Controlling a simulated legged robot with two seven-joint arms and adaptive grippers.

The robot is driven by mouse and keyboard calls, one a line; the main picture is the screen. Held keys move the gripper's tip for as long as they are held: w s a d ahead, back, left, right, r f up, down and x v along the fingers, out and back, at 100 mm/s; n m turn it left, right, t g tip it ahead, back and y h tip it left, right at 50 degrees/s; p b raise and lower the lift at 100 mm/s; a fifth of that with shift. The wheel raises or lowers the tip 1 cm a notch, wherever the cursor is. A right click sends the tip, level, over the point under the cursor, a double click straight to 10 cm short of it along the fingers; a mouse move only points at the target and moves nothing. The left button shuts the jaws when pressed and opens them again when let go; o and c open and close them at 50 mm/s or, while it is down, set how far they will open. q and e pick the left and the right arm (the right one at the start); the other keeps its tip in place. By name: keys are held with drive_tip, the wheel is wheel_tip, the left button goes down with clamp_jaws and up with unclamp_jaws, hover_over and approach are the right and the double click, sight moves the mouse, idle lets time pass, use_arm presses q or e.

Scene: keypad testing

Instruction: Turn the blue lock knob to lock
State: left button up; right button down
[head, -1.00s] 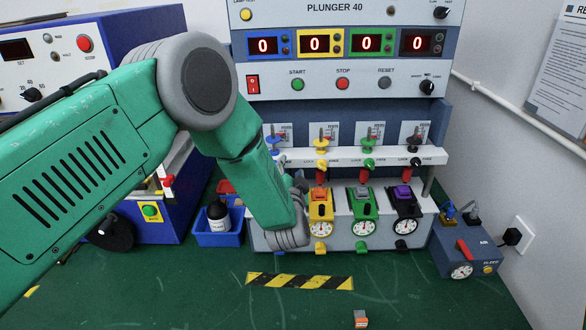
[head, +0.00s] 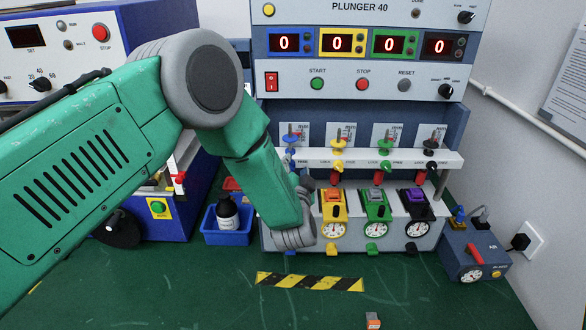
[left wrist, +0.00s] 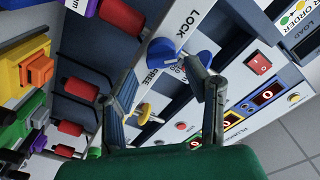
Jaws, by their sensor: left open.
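The blue lock knob (head: 291,138) is at the left end of the white rail on the plunger panel, left of the yellow knob (head: 337,143). In the left wrist view the blue knob (left wrist: 164,52) sits between the printed words LOCK and FREE; its exact pointing is hard to tell. My left gripper (left wrist: 162,70) is open, its two fingers spread on either side of the blue knob in that view. Contact cannot be told. In the head view my green left arm comes down in front of the panel and the fingers are mostly hidden. My right gripper is not in view.
Green and black knobs (head: 431,143) follow along the white rail (head: 455,158). Below stand timers with round dials (head: 376,229). A blue bin (head: 227,237) with a dark bottle is left of my wrist. A striped strip (head: 310,282) lies on the green table, whose front is mostly clear.

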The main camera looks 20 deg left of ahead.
use_arm(q)
drive_tip(key=shift+d+f, duration=0.1)
drive_tip(key=shift+s+d, duration=0.2)
drive_tip(key=shift+s, duration=0.05)
drive_tip(key=d+v, duration=0.1)
drive_tip(key=v, duration=1.1)
drive_tip(key=s+a+f+n+g+h, duration=0.1)
drive_tip(key=s+a+f+g+h, duration=0.1)
drive_tip(key=s+a+f+g, duration=0.45)
drive_tip(key=s+a+f+n+g+h, duration=0.15)
drive_tip(key=s+a+f, duration=0.25)
drive_tip(key=s+f, duration=0.5)
drive_tip(key=s+a+f+n+g+h, duration=0.1)
drive_tip(key=s+a+f+g, duration=0.15)
drive_tip(key=s, duration=0.45)
drive_tip(key=s+a+f+n+g, duration=0.1)
drive_tip(key=s+f+g, duration=0.1)
drive_tip(key=s+g, duration=0.35)
drive_tip(key=s+a+f+n+g+h, duration=0.1)
drive_tip(key=s+a+f+n, duration=0.15)
drive_tip(key=s, duration=0.55)
wheel_tip(320, 180, down, 16)
drive_tip(key=w+d+m+b, duration=0.1)
drive_tip(key=b, duration=1.5)
drive_tip(key=shift+w+d+m, duration=0.2)
drive_tip(key=shift+d+m, duration=0.2)
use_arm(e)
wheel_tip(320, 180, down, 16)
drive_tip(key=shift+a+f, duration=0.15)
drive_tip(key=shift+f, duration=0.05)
